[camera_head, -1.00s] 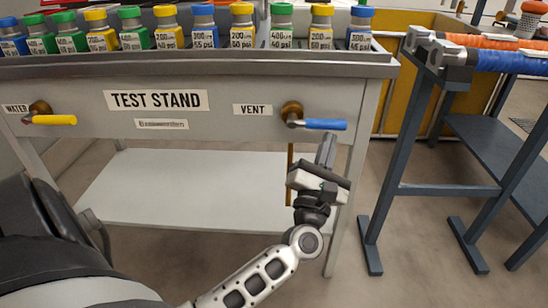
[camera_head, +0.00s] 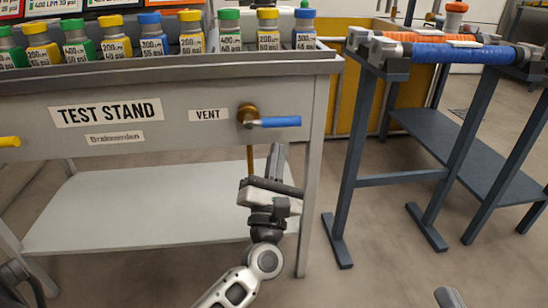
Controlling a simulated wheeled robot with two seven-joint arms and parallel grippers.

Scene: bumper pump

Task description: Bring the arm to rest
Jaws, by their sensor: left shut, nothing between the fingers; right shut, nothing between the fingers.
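My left gripper (camera_head: 276,158) points upward in front of the test stand (camera_head: 190,105), just below the blue vent handle (camera_head: 278,122). Its fingers are together with nothing between them, and a small gap seems to separate them from the handle. Its pale arm comes up from the bottom edge. The tip of my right gripper (camera_head: 450,297) just shows at the bottom edge, right of centre, over bare floor. It is shut and empty; the rest of it is out of frame.
Several capped bottles (camera_head: 155,40) line the stand's top. A yellow handle (camera_head: 8,142) is at the left edge. A white lower shelf (camera_head: 140,215) lies beneath. A dark blue rack (camera_head: 430,180) holds orange and blue rollers at right. Floor between is clear.

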